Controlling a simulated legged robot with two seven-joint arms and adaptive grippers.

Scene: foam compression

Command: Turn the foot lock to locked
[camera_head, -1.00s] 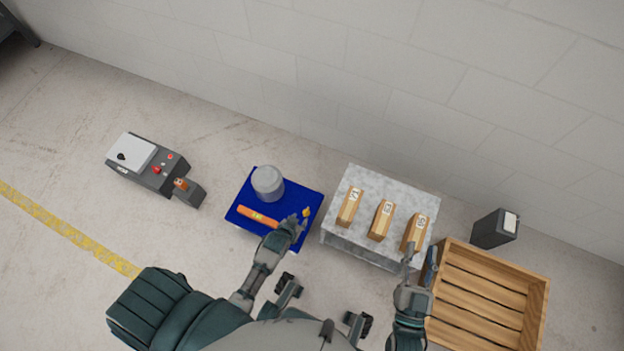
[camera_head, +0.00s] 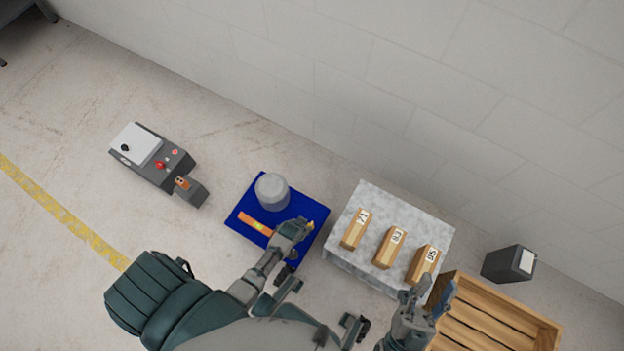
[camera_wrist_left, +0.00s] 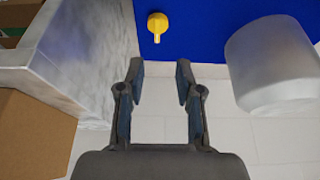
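No part is marked as the foot lock, so I cannot tell for sure which it is. A small yellow knob (camera_head: 310,225) with a pointed end stands out on the blue platform (camera_head: 316,212); it shows clearly in the left wrist view (camera_wrist_left: 157,25). My left gripper (camera_head: 301,230) is beside the knob in the head view. In the left wrist view its fingers (camera_wrist_left: 160,80) are spread and empty, and the knob lies beyond the fingertips, apart from them. My right gripper (camera_head: 431,292) looks open and empty, near the front right corner of the marble-topped block.
A grey cylinder (camera_head: 272,190) and an orange bar (camera_head: 255,223) sit on the blue platform. The marble-topped block (camera_head: 380,198) carries three labelled wooden blocks (camera_head: 389,247). A wooden crate (camera_head: 490,322) and dark box (camera_head: 509,263) are right. A grey control unit (camera_head: 152,157) stands left.

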